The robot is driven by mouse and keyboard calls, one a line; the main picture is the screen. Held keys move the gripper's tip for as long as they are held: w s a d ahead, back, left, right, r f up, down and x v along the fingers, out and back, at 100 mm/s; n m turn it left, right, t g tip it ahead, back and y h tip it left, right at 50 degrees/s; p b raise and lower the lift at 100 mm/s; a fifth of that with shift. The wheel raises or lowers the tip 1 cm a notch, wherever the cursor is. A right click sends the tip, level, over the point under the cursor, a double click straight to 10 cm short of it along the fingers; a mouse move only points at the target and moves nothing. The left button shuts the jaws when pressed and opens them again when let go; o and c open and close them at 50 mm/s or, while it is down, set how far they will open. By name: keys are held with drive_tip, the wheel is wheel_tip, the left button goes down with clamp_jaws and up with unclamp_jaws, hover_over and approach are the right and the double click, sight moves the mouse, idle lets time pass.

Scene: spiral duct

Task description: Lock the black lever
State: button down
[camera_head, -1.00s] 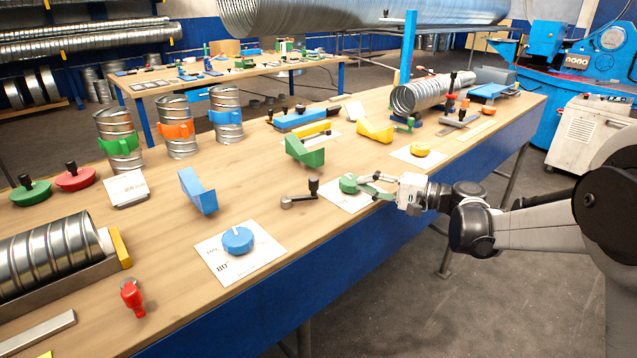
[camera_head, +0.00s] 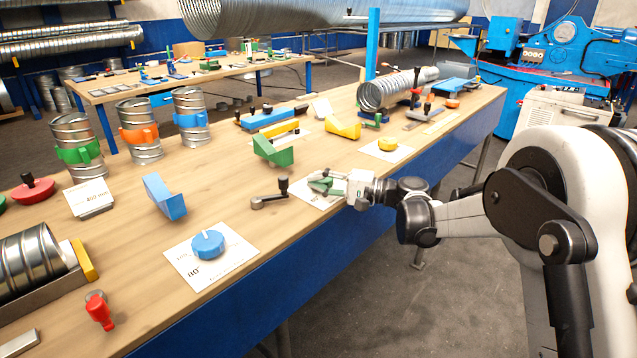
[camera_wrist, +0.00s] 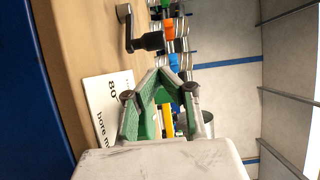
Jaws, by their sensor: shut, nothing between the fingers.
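The black lever (camera_head: 268,196) is a short dark crank with an upright black knob, on the wooden bench left of my gripper. In the wrist view, the crank (camera_wrist: 150,41) lies just beyond my fingertips, with a clear gap. My gripper (camera_head: 318,184) is low over the white card with the green dial, which its fingers largely cover. In the wrist view, the green-sided fingers of my gripper (camera_wrist: 172,78) come together at their tips, with nothing held.
A blue dial (camera_head: 208,244) on a card and a red-handled part (camera_head: 98,311) are nearer. A yellow dial (camera_head: 388,144) is at right. Bare wood surrounds the crank.

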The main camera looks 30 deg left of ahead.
drive_tip(key=x, duration=0.6)
drive_tip(key=shift+s+a+b, duration=0.1)
drive_tip(key=shift+a+b, duration=0.25)
drive_tip(key=shift+d, duration=0.1)
